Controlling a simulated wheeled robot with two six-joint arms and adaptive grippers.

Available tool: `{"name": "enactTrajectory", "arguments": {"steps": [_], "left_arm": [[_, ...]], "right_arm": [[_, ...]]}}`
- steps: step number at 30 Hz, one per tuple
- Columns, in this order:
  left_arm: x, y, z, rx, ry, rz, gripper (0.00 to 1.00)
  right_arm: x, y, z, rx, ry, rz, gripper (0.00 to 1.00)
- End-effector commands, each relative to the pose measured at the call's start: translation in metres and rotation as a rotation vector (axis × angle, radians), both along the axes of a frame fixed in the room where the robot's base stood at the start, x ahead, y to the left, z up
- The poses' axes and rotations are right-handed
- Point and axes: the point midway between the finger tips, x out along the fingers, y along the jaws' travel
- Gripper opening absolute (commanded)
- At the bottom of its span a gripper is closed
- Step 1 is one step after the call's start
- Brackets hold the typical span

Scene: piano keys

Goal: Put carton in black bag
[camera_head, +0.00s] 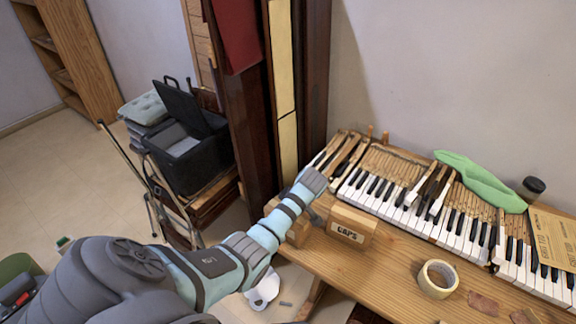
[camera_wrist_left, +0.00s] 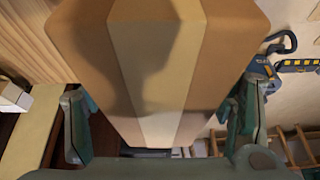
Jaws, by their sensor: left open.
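A brown carton with a pale tape stripe fills the middle of the left wrist view (camera_wrist_left: 150,60), very close to the camera. In the head view a tan box that looks like this carton (camera_head: 298,234) is at the table's left end, partly hidden by my left arm. My left gripper (camera_wrist_left: 160,122) is open, with one finger to each side of the carton; I cannot tell whether they touch it. In the head view the fingers are mostly hidden behind the wrist. The black bag (camera_head: 200,152) stands open at the left, its flap up. My right gripper is not in view.
A box marked CAPS (camera_head: 350,226) stands just right of the gripper on the wooden table (camera_head: 385,275). Piano keys (camera_head: 460,232), a tape roll (camera_head: 437,279) and a green cloth (camera_head: 480,182) lie further right. A dark upright post (camera_head: 245,110) stands between bag and table.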

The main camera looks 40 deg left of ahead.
Motion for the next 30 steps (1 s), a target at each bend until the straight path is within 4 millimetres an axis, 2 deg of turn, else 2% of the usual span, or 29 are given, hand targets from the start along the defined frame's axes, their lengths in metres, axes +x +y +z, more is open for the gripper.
{"name": "enactTrajectory", "arguments": {"steps": [24,26,30], "left_arm": [[0.0002,-0.0004,-0.0034,0.0,0.0,0.0,0.75],[0.0002,-0.0004,-0.0034,0.0,0.0,0.0,0.67],[0.0002,-0.0005,-0.0033,0.0,0.0,0.0,0.45]], "right_arm": [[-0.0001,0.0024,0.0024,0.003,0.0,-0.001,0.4],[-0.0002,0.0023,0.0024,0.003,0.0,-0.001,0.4],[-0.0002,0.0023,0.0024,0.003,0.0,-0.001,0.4]]}}
